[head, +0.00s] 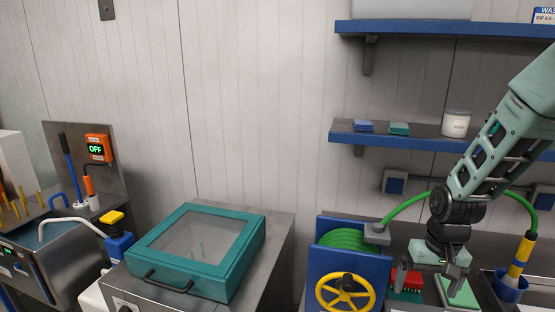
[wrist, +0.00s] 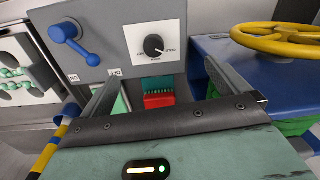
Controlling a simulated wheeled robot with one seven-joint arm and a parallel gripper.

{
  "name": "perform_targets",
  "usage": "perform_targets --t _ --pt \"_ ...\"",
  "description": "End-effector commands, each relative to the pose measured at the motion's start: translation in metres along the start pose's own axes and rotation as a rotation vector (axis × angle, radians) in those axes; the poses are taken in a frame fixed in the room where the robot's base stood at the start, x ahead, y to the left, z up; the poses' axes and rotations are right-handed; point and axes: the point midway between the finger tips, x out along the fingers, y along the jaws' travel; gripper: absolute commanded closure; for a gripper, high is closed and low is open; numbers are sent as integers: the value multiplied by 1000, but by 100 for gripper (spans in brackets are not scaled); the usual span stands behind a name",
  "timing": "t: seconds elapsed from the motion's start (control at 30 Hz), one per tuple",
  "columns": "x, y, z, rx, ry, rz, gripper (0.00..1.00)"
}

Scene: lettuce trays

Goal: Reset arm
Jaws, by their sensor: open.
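My arm comes in from the right edge of the head view and hangs down over the bench at the lower right. My gripper (head: 428,284) points downward with its two fingers apart and nothing between them. In the wrist view the spread fingers of my gripper (wrist: 168,84) frame a red and teal brush-like block (wrist: 159,98), which is apart from them.
A blue hose reel (head: 325,266) with a yellow wheel (head: 345,293) stands left of my gripper. A yellow and blue nozzle (head: 519,257) stands right. A teal-framed lidded box (head: 140,262) sits further left. Blue shelves (head: 420,140) hang above. A dial panel (wrist: 134,33) faces the wrist view.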

Motion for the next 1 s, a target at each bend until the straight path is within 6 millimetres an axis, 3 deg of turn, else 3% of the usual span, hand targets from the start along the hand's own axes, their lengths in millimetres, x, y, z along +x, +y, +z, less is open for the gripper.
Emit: perform_targets --t 0.27,0.37,0.5,0.6,0.73,0.83,1.0 --pt "-31 -70 48 -190 0 -40 0" --pt "-48 -104 87 -316 -2 -54 0" --pt "-70 -142 165 -542 -6 -57 0" --pt "-78 -151 211 -673 -8 -45 0" --pt "-83 -152 249 -784 -7 -28 0" --pt "-84 -151 262 -823 -6 -20 0" --pt "-85 -150 264 -828 -6 -19 0"
